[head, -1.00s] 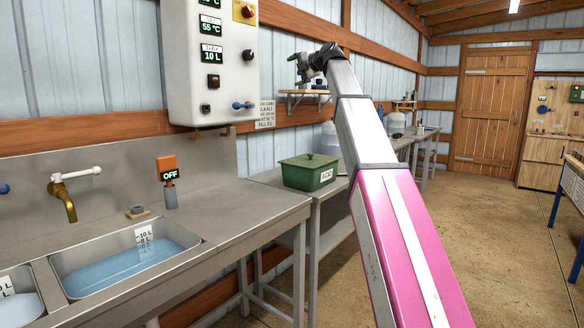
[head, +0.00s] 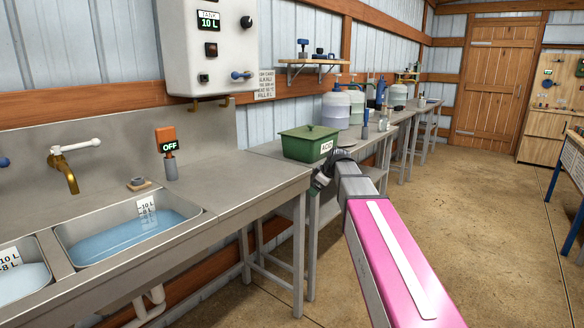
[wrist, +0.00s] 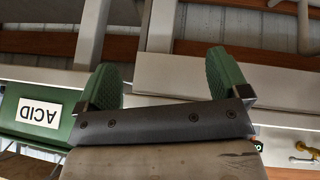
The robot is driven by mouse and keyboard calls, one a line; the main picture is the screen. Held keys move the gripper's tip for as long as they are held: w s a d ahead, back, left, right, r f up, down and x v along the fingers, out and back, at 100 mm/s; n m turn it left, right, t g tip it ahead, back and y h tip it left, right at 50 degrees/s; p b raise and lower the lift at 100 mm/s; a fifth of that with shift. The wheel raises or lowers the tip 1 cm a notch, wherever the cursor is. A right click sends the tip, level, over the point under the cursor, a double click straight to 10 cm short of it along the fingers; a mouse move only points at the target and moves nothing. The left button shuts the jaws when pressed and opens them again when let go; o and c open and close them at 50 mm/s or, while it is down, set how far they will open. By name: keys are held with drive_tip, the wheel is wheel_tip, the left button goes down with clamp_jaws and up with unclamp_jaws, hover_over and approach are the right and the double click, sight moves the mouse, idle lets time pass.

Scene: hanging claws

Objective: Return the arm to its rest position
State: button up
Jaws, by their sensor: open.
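My gripper (wrist: 172,82) shows in the wrist view with its two green finger pads spread apart and nothing between them. In the head view my arm reaches forward from the lower right, and the small dark end of it (head: 325,177) is low, just in front of the bench edge, below and right of the green acid box. The fingers are too small to make out there.
A green box labelled ACID (head: 309,143) stands on the bench; it also shows in the wrist view (wrist: 18,110). A sink with blue water (head: 128,243) is at the left. Jugs (head: 336,109) stand farther back. The floor (head: 480,220) to the right is clear.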

drive_tip(key=s+d+f+m+g+h, duration=0.1)
drive_tip(key=s+f+m, duration=0.3)
drive_tip(key=s+f, duration=0.5)
drive_tip(key=s+d+f+m+g+h, duration=0.1)
drive_tip(key=s+d+f+m, duration=0.3)
drive_tip(key=s+f, duration=0.4)
drive_tip(key=s+d+f+m+g+h, duration=0.2)
drive_tip(key=s+d+f+m+g, duration=0.1)
drive_tip(key=s+f, duration=0.6)
drive_tip(key=shift+s+f+m, duration=0.35)
drive_tip(key=shift+s+m, duration=0.25)
drive_tip(key=shift+s, duration=0.2)
